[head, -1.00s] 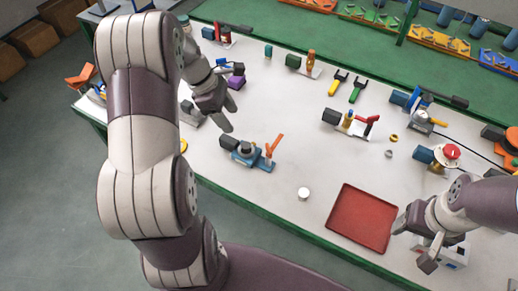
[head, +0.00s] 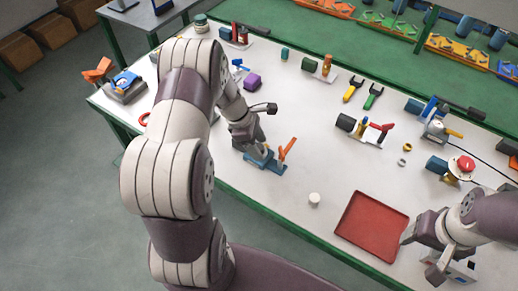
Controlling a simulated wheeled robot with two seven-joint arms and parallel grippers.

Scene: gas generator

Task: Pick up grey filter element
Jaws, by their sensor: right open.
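A blue fixture (head: 273,166) with an orange lever (head: 288,148) stands on the white table near its front edge. My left gripper (head: 259,152) reaches down over this fixture and hides most of its left side, including the grey round part seen there earlier. The fingertips are low at the fixture; whether they hold the part is hidden. A small pale grey-white cylinder (head: 314,199) stands alone on the table, right of the fixture and apart from both grippers. My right gripper (head: 420,247) is open and empty, just right of the red tray.
The red tray (head: 371,226) lies at the front right. A small pale box (head: 459,268) is under my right arm. Table between the blue fixture and the tray is mostly clear.

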